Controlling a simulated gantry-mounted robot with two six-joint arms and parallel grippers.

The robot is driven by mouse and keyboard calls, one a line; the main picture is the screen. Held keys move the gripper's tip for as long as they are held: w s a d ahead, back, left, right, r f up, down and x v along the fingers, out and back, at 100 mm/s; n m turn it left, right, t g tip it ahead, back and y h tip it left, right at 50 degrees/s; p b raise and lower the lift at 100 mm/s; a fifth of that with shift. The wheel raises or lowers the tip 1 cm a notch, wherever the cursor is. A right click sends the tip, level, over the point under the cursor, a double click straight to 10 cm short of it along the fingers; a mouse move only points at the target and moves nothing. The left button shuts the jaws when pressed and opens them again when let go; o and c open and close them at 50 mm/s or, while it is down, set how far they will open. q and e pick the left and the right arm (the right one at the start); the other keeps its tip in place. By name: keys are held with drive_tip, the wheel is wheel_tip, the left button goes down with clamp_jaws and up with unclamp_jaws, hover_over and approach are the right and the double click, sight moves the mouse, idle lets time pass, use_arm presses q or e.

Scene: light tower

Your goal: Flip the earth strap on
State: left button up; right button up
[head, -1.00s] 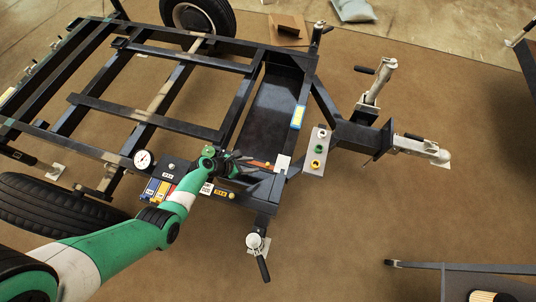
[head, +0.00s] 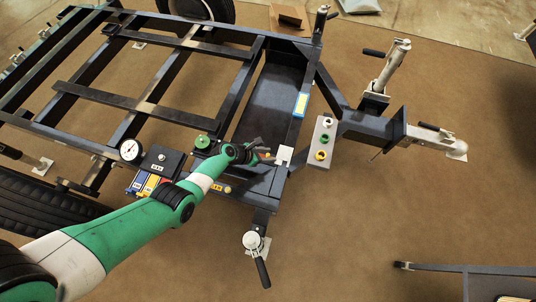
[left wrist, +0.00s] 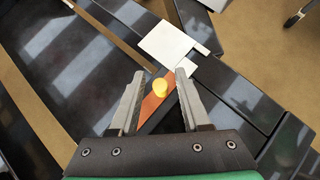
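An orange strip with a yellow knob (left wrist: 159,88), which I take to be the earth strap's lever, lies on the dark trailer frame in the left wrist view. My left gripper (left wrist: 161,75) is open, with one finger on each side of the knob; I cannot tell whether either touches it. In the head view my left gripper (head: 264,149) is over the front end of the trailer frame and largely covers the lever. A white plate (left wrist: 168,44) lies just beyond the fingertips. My right gripper is not in view.
A green round knob (head: 202,142), a dial gauge (head: 130,150) and a panel with coloured blocks (head: 152,183) are left of the gripper. A bracket with white, green and yellow sockets (head: 322,142) stands to the right.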

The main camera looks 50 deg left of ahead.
use_arm(q)
clamp_jaws()
idle(1.2)
